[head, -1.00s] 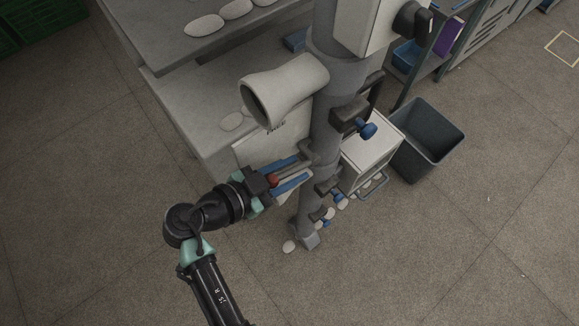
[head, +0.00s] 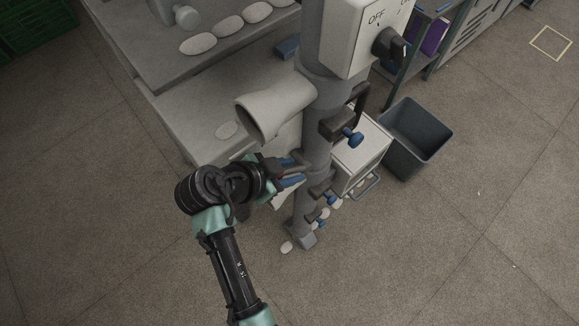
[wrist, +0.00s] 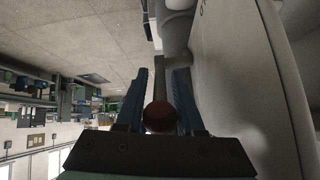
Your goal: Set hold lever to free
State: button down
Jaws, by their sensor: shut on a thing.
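The hold lever is a thin grey bar with a red ball knob (wrist: 159,116), seen end-on in the wrist view between my blue fingers. My gripper (wrist: 160,100) is shut on the lever, with one finger on each side of the bar. In the head view my gripper (head: 291,173) is beside the grey post (head: 316,140), below the pale cone (head: 280,104). There my wrist and fingers hide most of the lever and its knob. I cannot read any mark for free.
A black handle and blue knob (head: 350,138) stick out from the post at the right. A white box (head: 362,155) and a dark bin (head: 415,138) stand behind it. A grey bench (head: 215,95) with pale stones lies at upper left. The floor at lower right is clear.

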jog(key=c, duration=0.8)
grip_release()
jog(key=shift+c, duration=0.2)
jog(key=b+v, duration=0.2)
jog(key=v, duration=1.1)
jog(key=shift+f, duration=0.1)
